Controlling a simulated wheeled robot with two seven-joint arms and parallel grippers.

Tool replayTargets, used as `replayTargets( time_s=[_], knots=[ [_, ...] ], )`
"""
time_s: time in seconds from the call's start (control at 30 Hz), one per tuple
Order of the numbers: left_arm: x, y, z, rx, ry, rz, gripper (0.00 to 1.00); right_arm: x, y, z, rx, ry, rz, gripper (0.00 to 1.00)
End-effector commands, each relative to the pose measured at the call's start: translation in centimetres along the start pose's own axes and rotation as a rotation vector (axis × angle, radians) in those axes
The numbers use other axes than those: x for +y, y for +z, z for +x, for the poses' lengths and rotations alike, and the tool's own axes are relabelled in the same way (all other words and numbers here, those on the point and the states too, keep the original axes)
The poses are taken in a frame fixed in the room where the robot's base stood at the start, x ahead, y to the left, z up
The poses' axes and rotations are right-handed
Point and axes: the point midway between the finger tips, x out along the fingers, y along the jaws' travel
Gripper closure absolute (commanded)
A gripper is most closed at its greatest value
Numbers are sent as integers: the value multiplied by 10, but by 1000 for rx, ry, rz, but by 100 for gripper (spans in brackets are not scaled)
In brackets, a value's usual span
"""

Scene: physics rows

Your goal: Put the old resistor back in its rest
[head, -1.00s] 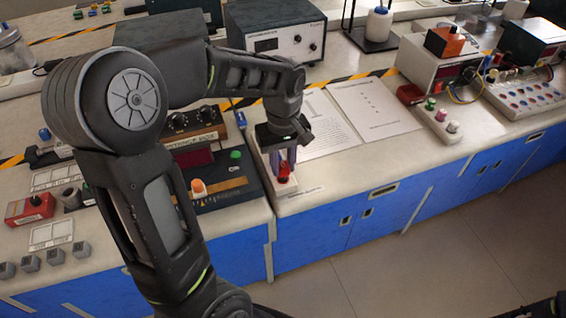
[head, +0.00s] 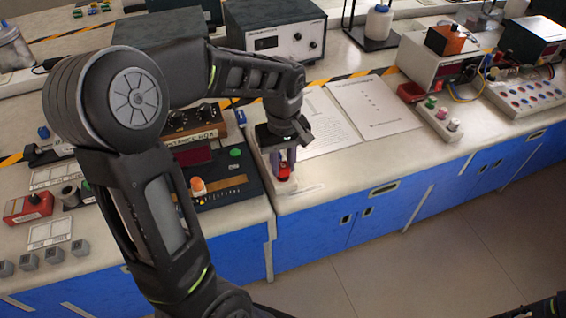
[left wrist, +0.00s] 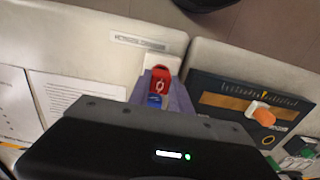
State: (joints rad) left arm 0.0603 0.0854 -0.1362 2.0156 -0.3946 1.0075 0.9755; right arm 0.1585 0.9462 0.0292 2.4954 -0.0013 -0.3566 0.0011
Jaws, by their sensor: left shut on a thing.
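A small red block (head: 284,171) with a white symbol, which I take for the old resistor, is between the fingers of my left gripper (head: 284,164). In the left wrist view the red block (left wrist: 160,84) sits between two purple fingers, with a blue piece (left wrist: 154,101) just beside it. My left gripper is shut on the red block, low over a whitish strip (left wrist: 166,62) at the bench's front edge. The fingers hide part of the block, and I cannot tell whether it touches the strip.
A dark panel (head: 238,187) with an orange knob (head: 198,186) stands close left of the gripper. Open paper sheets (head: 372,108) lie to the right. A small blue part (head: 240,118) is behind. The bench (head: 335,174) is clear just right of the gripper.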

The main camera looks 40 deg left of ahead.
Motion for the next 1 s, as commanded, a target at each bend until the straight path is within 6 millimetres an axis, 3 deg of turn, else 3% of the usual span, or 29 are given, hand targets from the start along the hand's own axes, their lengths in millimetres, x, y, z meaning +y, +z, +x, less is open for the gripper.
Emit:
replayTargets(
  time_s=[1.0],
  knots=[
    [0,0,9,0,-1,0,100,2,0,6,0,0,0,64]
  ],
)
